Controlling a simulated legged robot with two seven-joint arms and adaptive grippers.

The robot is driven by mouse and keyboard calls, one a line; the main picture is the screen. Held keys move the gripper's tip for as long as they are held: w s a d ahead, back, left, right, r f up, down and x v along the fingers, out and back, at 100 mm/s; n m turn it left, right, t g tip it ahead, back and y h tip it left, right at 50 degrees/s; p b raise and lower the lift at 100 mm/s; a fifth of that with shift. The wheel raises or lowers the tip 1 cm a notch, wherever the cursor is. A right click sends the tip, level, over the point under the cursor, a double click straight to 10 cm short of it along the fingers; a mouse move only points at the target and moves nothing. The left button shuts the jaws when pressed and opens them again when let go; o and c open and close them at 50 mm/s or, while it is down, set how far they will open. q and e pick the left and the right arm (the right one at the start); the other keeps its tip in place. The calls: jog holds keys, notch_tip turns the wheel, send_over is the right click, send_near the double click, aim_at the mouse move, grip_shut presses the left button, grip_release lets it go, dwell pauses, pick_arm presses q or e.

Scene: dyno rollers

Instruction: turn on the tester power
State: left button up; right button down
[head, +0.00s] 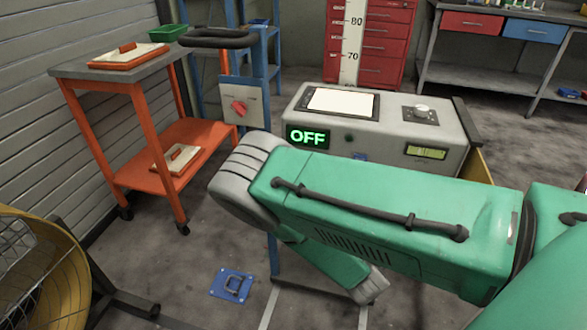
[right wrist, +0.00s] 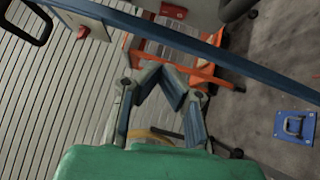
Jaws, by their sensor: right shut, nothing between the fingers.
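The tester console (head: 372,118) is a grey box with a lit green OFF sign (head: 307,137) on its front. A red rotary knob (head: 239,107) sits on a pale panel (head: 252,92) on a blue post left of the console. The knob also shows in the right wrist view (right wrist: 83,32), at the upper left. My right gripper (right wrist: 161,70) is shut and empty, apart from the knob, which lies up and left of the fingertips there. In the head view my green right arm crosses in front of the console and its gripper is hidden. My left gripper is not in view.
A blue post (right wrist: 215,52) crosses the right wrist view close beyond the fingers. A black handle (head: 218,39) juts out above the knob panel. An orange cart (head: 150,155) stands left, a yellow drum-shaped fan (head: 62,255) at lower left. A blue floor plate (head: 232,284) lies below.

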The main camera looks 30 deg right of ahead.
jog(key=w+d+b, duration=0.2)
jog(key=w, duration=0.4)
jog(key=w+d+r+b, duration=0.1)
jog(key=w+b, duration=0.1)
jog(key=w, duration=0.4)
jog(key=shift+w+d+r, duration=0.25)
jog(key=shift+d, duration=0.15)
jog(key=shift+w+d+r+m+g+p, duration=0.1)
jog(key=shift+w+r+m+g+p, duration=0.15)
jog(key=shift+p, duration=0.3)
